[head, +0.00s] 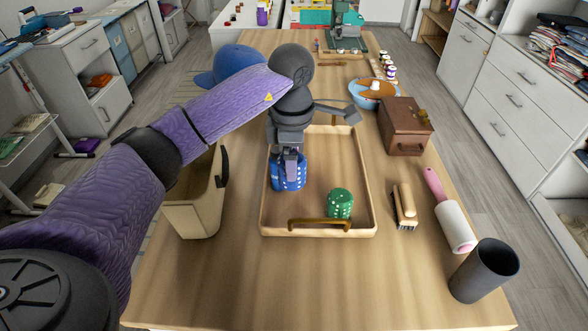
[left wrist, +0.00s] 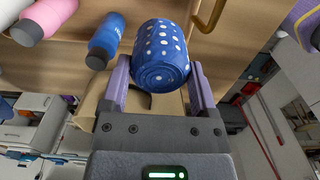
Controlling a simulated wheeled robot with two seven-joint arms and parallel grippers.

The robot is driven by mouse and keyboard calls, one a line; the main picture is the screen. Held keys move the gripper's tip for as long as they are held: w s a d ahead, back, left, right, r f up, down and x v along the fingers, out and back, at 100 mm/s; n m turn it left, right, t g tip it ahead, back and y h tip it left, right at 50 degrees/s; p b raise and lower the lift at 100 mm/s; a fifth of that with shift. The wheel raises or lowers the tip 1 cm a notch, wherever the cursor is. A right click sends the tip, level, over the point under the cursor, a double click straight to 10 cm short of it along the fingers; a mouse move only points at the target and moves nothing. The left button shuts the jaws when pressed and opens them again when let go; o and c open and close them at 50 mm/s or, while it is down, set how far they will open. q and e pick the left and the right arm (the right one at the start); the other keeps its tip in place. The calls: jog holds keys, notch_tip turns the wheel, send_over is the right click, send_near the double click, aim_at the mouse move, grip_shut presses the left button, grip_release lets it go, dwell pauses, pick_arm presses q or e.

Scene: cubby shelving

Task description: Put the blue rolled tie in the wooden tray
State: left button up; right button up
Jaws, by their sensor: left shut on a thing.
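The blue rolled tie (head: 289,180) with white dots is at the left side of the wooden tray (head: 369,185), inside its rim as seen from the head. My left gripper (head: 288,160) points down and is shut on it. In the left wrist view the tie (left wrist: 160,52) sits between the two fingers, its coiled end facing the camera. I cannot tell whether the tie touches the tray floor. A green rolled tie (head: 340,203) with light dots stands at the tray's front right. My right gripper is not in view.
A beige bin (head: 200,207) stands left of the tray. A brown box (head: 403,128), a brush (head: 404,206), a lint roller (head: 453,220) and a dark cup (head: 484,270) stand right. A blue cap (head: 230,60) and a bowl (head: 372,94) are behind. The front table is clear.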

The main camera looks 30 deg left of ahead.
pick_arm(q)
notch_tip(320, 180, down, 10)
jog(key=shift+s+a+b, duration=0.1)
jog(key=shift+s+b, duration=0.05)
jog(key=shift+b, duration=0.85)
jog(key=shift+r, duration=0.1)
jog(key=o, duration=0.8)
jog(key=shift+f, duration=0.2)
jog(key=o, duration=0.3)
jog(key=shift+r, duration=0.15)
notch_tip(320, 180, up, 11)
jog(key=shift+r+p, duration=0.1)
jog(key=shift+p, duration=1.15)
jog(key=shift+r, duration=0.5)
